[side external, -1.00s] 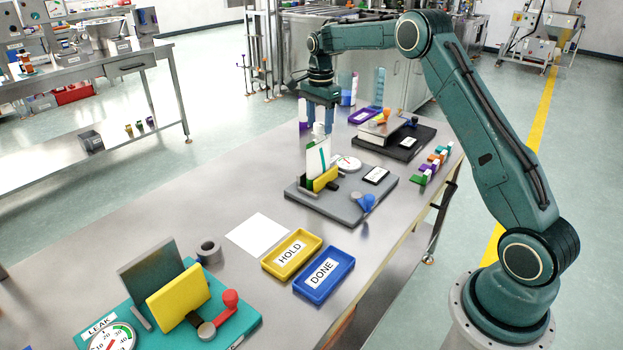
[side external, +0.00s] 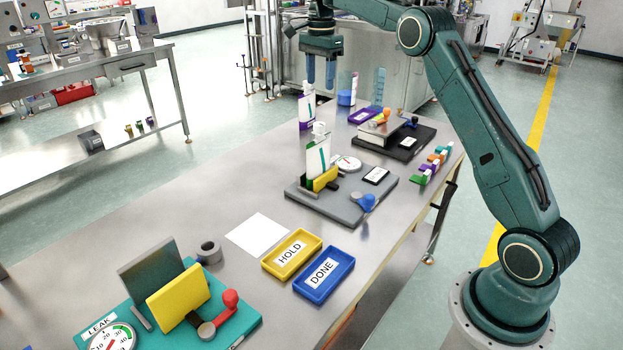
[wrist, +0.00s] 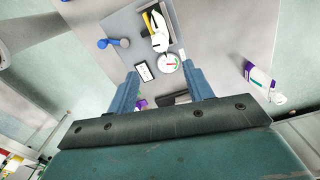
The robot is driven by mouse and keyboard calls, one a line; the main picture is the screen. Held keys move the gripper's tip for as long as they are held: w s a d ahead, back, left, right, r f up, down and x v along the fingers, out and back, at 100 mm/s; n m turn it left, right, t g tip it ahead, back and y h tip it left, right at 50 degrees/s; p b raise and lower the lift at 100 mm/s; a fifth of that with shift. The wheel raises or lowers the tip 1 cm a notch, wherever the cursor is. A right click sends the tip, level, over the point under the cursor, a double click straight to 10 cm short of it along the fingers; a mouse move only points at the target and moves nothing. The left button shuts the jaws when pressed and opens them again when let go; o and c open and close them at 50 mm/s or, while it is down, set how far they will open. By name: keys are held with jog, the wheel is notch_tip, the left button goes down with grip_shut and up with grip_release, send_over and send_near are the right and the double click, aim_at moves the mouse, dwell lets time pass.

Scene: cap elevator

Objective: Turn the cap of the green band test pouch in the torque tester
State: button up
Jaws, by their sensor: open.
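The green band test pouch (side external: 317,160) stands upright in the torque tester (side external: 345,205), behind the tester's yellow clamp plate (side external: 326,179). Its white cap (side external: 319,129) is on top and uncovered. The tester has a round dial (side external: 348,163) and a blue lever (side external: 364,201). My gripper (side external: 320,86) is open and empty, pointing down, well above the pouch and cap. In the wrist view my gripper (wrist: 162,78) has its fingers apart, with the pouch and cap (wrist: 160,42) beyond the fingertips and the dial (wrist: 168,63) showing between them.
Another pouch with a purple band (side external: 306,108) stands behind the tester. A black station (side external: 398,143) stands at the back right, beside a row of coloured pieces (side external: 432,163). HOLD (side external: 292,254) and DONE (side external: 324,275) trays and a teal leak station (side external: 230,325) lie in front.

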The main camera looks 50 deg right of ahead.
aim_at(319, 124)
jog(key=shift+r, duration=0.65)
jog(key=n, duration=0.7)
jog(key=shift+r, duration=0.1)
dwell(0.4)
jog(key=shift+f, duration=6.9)
jog(key=c, duration=1)
